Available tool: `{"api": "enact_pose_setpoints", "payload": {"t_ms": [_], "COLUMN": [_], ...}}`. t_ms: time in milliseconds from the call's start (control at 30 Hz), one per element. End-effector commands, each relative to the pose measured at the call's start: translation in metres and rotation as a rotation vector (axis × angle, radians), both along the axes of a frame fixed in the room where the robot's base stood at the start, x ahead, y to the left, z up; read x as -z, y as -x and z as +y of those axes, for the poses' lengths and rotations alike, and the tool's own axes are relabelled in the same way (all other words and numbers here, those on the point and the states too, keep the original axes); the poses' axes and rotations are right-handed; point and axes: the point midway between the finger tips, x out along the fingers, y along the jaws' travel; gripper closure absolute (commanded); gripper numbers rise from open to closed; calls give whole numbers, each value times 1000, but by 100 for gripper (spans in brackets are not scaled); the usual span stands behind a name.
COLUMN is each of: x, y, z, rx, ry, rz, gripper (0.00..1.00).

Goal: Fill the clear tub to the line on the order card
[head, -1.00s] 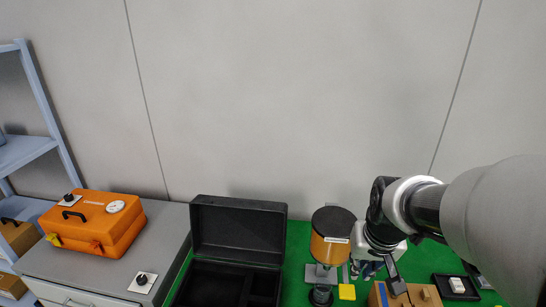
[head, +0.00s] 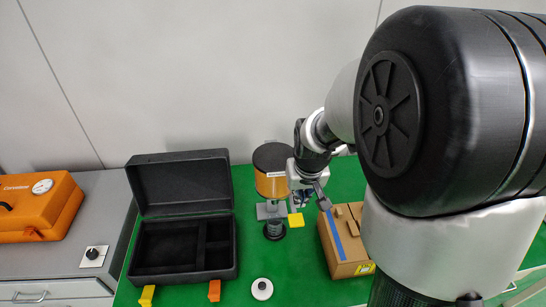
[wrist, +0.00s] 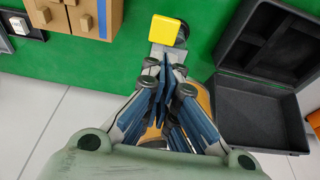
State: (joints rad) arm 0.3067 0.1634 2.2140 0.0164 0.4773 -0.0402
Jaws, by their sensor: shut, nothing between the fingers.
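An amber container with a black lid (head: 271,184) stands on a stand with a round black base on the green table. A yellow block (head: 296,221) sits low at its right side; it also shows in the wrist view (wrist: 165,29), past my fingertips. My gripper (head: 303,197) is just right of the amber container, with its blue fingers pointing down. In the wrist view my gripper (wrist: 167,78) is shut and empty, apart from the yellow block. Part of the amber container shows behind the fingers. I cannot make out a clear tub or an order card.
An open black case (head: 184,244) lies left of the stand. A cardboard box (head: 351,258) with a blue strip stands to the right. A white round piece (head: 262,289) lies in front. An orange case (head: 38,207) is on the grey cabinet. Green table between them is clear.

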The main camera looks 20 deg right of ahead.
Motion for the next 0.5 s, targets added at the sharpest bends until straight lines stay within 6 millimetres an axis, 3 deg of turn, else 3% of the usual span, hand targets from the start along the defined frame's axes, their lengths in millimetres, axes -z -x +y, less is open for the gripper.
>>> {"api": "enact_pose_setpoints", "payload": {"t_ms": [33,200,500], "x": [16,49,81], "y": [-3,-12,-12], "z": [-1,-3,-3], "rx": [0,0,0], "ry": [-1,-1,0], "rz": [4,3,0], "gripper": [100,100,100]}}
